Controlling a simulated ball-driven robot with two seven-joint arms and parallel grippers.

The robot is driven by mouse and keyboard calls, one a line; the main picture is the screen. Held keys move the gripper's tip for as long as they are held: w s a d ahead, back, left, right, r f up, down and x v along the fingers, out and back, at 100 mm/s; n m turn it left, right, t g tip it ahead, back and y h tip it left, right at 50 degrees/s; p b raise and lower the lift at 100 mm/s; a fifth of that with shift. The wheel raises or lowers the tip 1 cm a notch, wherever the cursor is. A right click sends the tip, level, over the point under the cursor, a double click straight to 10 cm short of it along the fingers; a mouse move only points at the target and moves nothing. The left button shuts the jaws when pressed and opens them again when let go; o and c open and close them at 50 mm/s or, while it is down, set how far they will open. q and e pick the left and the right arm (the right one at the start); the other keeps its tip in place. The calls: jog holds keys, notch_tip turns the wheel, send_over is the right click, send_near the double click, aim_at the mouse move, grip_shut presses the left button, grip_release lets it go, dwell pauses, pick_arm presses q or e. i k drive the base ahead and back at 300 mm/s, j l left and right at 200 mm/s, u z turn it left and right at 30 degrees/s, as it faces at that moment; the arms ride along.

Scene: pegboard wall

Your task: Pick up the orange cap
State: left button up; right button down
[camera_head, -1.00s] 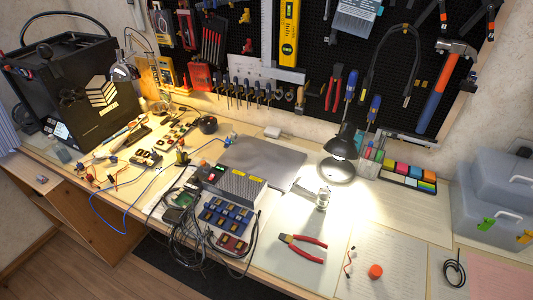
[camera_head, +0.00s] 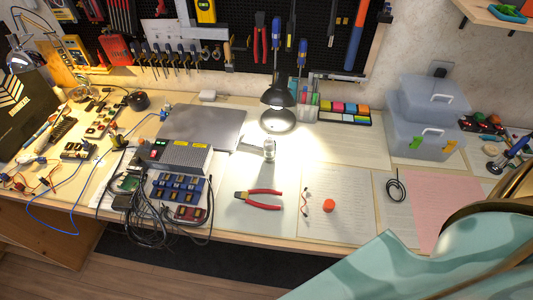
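The orange cap (camera_head: 328,205) is a small round piece lying on a white paper sheet near the front edge of the workbench. It sits just right of a small red-and-white wired part (camera_head: 306,202), apart from it. Neither of my grippers shows in the head view. A teal and gold-coloured shape fills the lower right corner and may be part of my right arm, but no fingers are visible on it. Nothing covers the cap.
Red-handled pliers (camera_head: 262,198) lie left of the cap. Paper around the cap is mostly clear.

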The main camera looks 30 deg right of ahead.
aim_at(329, 204)
jog(key=z, duration=1.65)
